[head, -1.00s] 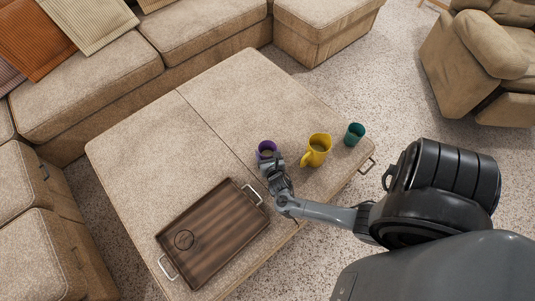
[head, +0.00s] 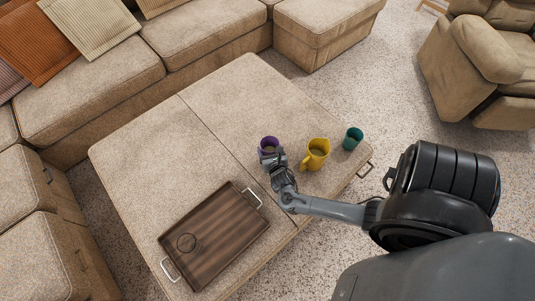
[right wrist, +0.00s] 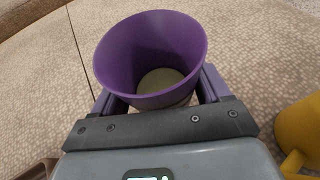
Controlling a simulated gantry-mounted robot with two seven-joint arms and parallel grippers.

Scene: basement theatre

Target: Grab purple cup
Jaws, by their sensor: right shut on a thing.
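The purple cup (head: 269,143) is at the middle of the ottoman, left of the yellow mug. My right gripper (head: 271,158) is at the cup's near side and partly hides it. In the right wrist view the purple cup (right wrist: 150,55) is open end up, with a pale inside bottom, between the fingers of my right gripper (right wrist: 158,98). The gripper is shut on the cup. Whether the cup still touches the ottoman cannot be told. My left gripper is not in view.
A yellow mug (head: 317,154) and a teal cup (head: 353,138) stand to the right on the ottoman (head: 150,130). A brown wooden tray (head: 222,222) with metal handles and a round dark ring lies to the left. The far part of the ottoman is clear.

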